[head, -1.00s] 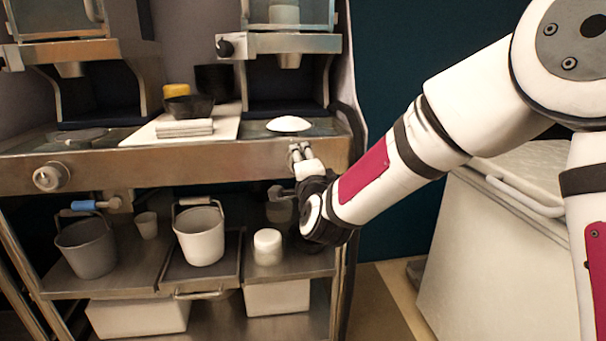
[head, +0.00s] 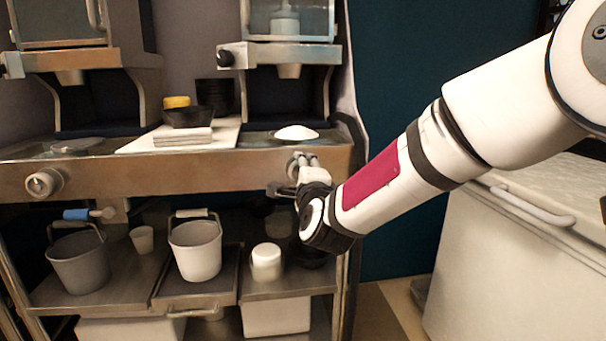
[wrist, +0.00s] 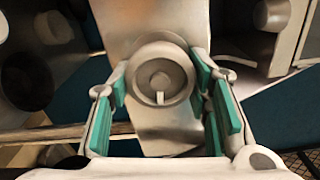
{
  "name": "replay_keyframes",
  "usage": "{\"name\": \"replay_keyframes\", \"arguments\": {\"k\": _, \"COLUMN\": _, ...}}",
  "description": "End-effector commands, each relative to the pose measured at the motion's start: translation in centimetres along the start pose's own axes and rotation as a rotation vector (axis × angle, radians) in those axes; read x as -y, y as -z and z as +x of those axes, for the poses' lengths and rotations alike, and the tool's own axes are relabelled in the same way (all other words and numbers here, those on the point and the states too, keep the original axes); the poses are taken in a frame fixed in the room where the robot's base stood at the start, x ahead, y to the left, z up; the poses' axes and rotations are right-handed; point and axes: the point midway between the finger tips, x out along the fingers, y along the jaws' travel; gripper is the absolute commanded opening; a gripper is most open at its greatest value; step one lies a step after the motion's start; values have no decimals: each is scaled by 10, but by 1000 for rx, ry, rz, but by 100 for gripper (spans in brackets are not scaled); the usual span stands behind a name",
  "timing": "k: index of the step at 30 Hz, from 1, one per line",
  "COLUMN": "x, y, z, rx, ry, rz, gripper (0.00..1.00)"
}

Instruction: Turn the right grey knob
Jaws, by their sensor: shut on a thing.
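The right grey knob (wrist: 160,78) is round, with a pale pointer mark toward the bottom of the wrist picture. It sits on the metal front panel (wrist: 165,30). In the head view the knob (head: 292,167) is at the right end of the panel, mostly hidden by my fingers. My gripper (wrist: 158,72) has a teal-padded finger on each side of the knob and is shut on it. In the head view my gripper (head: 304,163) reaches the panel from the lower right. The left grey knob (head: 43,183) is at the panel's left end.
Above the panel are a white board (head: 135,141) with black bowls (head: 188,117) and a white mound (head: 296,132). Below, a shelf holds a white bucket (head: 196,250), a grey bucket (head: 78,262) and a white cup (head: 267,262). A white chest (head: 500,270) stands right.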

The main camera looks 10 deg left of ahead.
Motion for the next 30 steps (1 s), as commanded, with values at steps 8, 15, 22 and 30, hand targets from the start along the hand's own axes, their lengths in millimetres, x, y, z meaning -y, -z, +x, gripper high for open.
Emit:
{"name": "replay_keyframes", "arguments": {"k": 8, "x": -2, "y": 0, "z": 0, "rx": 0, "ry": -3, "rz": -1, "gripper": 64}}
{"name": "replay_keyframes", "arguments": {"k": 15, "x": -1, "y": 0, "z": 0, "rx": 0, "ry": -1, "rz": -2, "gripper": 64}}
{"name": "replay_keyframes", "arguments": {"k": 22, "x": 0, "y": 0, "z": -20, "rx": 1, "ry": 0, "rz": -5, "gripper": 64}}
{"name": "replay_keyframes", "arguments": {"k": 30, "x": 0, "y": 0, "z": -76, "rx": 1, "ry": -1, "rz": -5, "gripper": 64}}
